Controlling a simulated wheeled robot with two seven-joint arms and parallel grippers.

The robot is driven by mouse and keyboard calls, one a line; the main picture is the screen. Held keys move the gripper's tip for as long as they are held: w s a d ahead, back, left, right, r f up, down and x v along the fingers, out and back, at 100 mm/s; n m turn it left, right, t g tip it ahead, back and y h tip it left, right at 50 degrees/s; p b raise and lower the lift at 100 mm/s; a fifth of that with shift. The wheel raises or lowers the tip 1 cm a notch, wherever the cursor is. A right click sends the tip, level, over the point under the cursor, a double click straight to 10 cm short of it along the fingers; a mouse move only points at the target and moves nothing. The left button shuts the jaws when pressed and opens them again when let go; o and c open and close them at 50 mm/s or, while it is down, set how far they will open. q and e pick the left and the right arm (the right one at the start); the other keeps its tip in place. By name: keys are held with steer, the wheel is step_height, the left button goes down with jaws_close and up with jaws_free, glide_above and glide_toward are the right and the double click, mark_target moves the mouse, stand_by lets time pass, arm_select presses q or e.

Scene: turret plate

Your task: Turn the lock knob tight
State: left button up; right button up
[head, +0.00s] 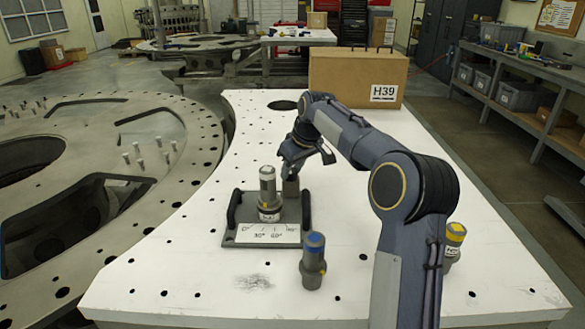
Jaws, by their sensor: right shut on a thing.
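The turret plate (236,237) lies flat on the white table, with a black handle at each side and a white angle scale along its front edge. A grey cylindrical post (268,188) with a pale top stands upright on it. My right gripper (291,174) reaches down at the plate's back right, just right of the post. It is shut on a short grey piece, which looks like the lock knob (291,188). The fingers partly hide the knob, and its tightness cannot be seen. My left gripper is not in view.
A blue-topped cylinder (313,261) stands in front of the plate at right. A yellow-topped cylinder (454,240) stands partly behind my right arm. A cardboard box (345,78) marked H39 sits at the back. The white table (180,270) is clear at front left.

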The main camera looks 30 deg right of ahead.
steer(key=m, duration=0.1)
steer(key=m+h+p, duration=0.1)
steer(key=m, duration=0.2)
steer(key=shift+a+r+m+h+p, duration=0.1)
steer(key=shift+a+m+h+p, duration=0.2)
steer(key=shift+h+p, duration=0.1)
steer(key=m+h+p, duration=0.1)
steer(key=m, duration=0.3)
steer(key=shift+m+g+h+p, duration=0.3)
steer(key=shift+h+p, duration=0.1)
steer(key=m+p, duration=0.1)
steer(key=m, duration=0.1)
steer(key=m+g+h+p, duration=0.1)
steer(key=m, duration=0.2)
steer(key=shift+w+a+g+p, duration=0.1)
steer(key=shift+w+g+p, duration=0.1)
steer(key=shift+g+p, duration=0.15)
steer(key=shift+m+g+h+p, duration=0.45)
steer(key=shift+m+p, duration=0.4)
steer(key=shift+m, duration=0.85)
steer(key=o, duration=1)
